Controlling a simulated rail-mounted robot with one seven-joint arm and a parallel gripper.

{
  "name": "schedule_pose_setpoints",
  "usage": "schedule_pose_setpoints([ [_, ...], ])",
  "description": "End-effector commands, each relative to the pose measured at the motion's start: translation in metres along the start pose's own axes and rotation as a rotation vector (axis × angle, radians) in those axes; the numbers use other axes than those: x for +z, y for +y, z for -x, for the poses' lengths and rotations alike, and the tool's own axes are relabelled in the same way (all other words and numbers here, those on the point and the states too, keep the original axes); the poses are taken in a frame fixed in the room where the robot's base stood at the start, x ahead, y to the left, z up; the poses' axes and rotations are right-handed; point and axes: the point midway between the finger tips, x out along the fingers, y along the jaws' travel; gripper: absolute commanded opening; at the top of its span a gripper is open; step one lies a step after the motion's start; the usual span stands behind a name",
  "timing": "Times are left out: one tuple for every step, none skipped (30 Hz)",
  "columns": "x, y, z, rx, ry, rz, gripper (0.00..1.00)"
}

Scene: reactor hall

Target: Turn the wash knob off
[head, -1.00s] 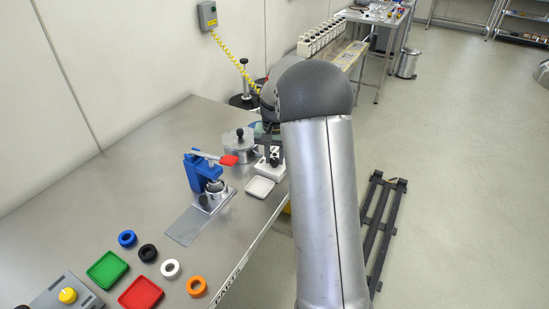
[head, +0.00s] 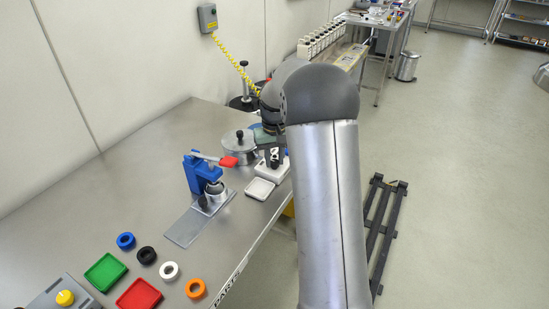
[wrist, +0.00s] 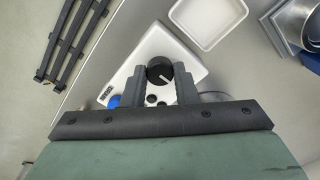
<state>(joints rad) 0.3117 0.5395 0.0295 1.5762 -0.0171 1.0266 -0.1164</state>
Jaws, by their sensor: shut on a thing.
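The black round wash knob (wrist: 159,69) sits on a white control box (wrist: 188,61) in the wrist view. A white pointer line on the knob slants toward the lower right of the picture. My gripper (wrist: 160,75) is shut on the knob, with one dark finger on each side. In the head view the white box (head: 284,172) stands near the table's front edge, under my gripper (head: 270,154), and my arm hides part of it. Below the knob are smaller dark round parts and a blue part (wrist: 114,101). The label lettering beside them is too small to read surely.
A white square tray (head: 259,189) lies close to the box. A lidded metal pot (head: 238,149) and a blue press with a red-tipped lever (head: 203,174) stand nearby. Coloured rings and trays lie at the front left. A dark rack (head: 377,228) is on the floor.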

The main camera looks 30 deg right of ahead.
Motion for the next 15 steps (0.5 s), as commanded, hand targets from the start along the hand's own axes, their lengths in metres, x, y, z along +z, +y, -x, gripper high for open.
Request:
schedule_pose_setpoints([
  [-0.0008, -0.0002, 0.0017, 0.001, 0.004, 0.002, 0.04],
  [-0.0009, -0.0002, 0.0017, 0.001, 0.004, 0.002, 0.04],
  [-0.0008, -0.0002, 0.0017, 0.001, 0.004, 0.002, 0.04],
  [-0.0009, -0.0002, 0.0017, 0.001, 0.004, 0.002, 0.04],
  [-0.0009, -0.0002, 0.0017, 0.001, 0.004, 0.002, 0.04],
  [-0.0009, -0.0002, 0.0017, 0.001, 0.004, 0.002, 0.04],
  [-0.0009, -0.0002, 0.0017, 0.001, 0.004, 0.002, 0.04],
  [-0.0009, -0.0002, 0.0017, 0.001, 0.004, 0.002, 0.32],
  [-0.0008, -0.0002, 0.0016, 0.001, 0.004, 0.002, 0.43],
  [-0.0008, -0.0002, 0.0015, 0.001, 0.003, 0.002, 0.48],
  [-0.0007, -0.0002, 0.0014, 0.001, 0.003, 0.001, 0.48],
  [-0.0006, -0.0002, 0.0012, 0.001, 0.003, 0.001, 0.48],
  [-0.0005, -0.0002, 0.0011, 0.001, 0.002, 0.001, 0.48],
  [-0.0005, -0.0001, 0.001, 0.001, 0.002, 0.001, 0.48],
  [-0.0004, -0.0001, 0.0009, 0.001, 0.002, 0.001, 0.48],
])
